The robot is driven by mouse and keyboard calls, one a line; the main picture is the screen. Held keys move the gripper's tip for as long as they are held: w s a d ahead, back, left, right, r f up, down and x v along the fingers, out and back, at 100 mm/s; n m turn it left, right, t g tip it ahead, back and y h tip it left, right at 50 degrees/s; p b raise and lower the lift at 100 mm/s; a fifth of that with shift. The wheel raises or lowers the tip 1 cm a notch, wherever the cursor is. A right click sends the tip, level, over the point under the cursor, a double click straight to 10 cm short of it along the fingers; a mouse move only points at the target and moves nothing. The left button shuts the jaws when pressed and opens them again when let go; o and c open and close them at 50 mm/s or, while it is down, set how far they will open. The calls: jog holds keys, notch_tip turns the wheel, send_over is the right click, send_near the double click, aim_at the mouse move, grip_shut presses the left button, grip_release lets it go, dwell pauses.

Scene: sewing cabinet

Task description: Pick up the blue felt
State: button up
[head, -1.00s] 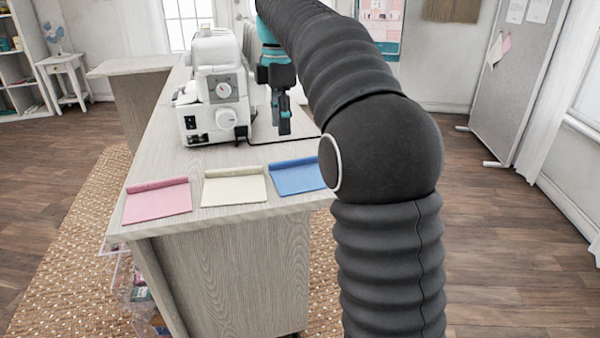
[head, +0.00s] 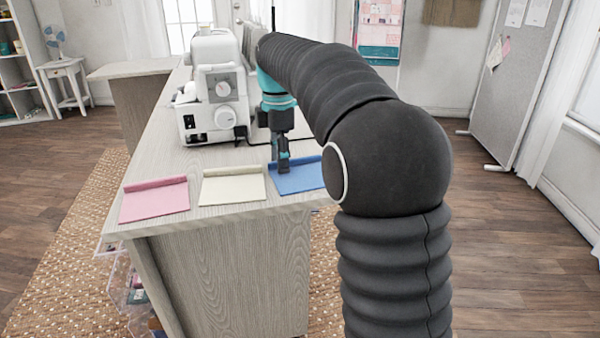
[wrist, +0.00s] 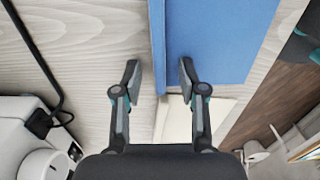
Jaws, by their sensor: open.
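The blue felt (head: 297,180) lies flat on the cabinet top at the right end of the row of felts, with a raised fold along its far edge. My arm hides part of its right side. In the wrist view the blue felt (wrist: 215,40) fills the upper middle, its raised fold (wrist: 157,45) running between the fingers' lines. My gripper (head: 283,168) points down over the far edge of the felt. In the wrist view my gripper (wrist: 160,80) is open, fingers apart on either side of the fold's line, with nothing held. The exact height above the felt cannot be told.
A cream felt (head: 233,187) and a pink felt (head: 155,200) lie to the left on the cabinet top (head: 225,212). A white sewing machine (head: 213,95) stands behind them. A black cable (wrist: 40,50) runs across the top near the machine.

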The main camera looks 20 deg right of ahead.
grip_shut()
jog(key=shift+r, duration=0.55)
jog(key=r, duration=0.2)
jog(key=r+p, duration=0.1)
jog(key=shift+s+a+r, duration=0.15)
jog(key=shift+a+r, duration=0.2)
jog(key=shift+a, duration=0.05)
jog(key=s+a+r, duration=0.5)
jog(key=a+r, duration=0.1)
jog(key=a, duration=0.3)
jog(key=shift+s+a+r, duration=0.15)
jog(key=shift+s, duration=0.1)
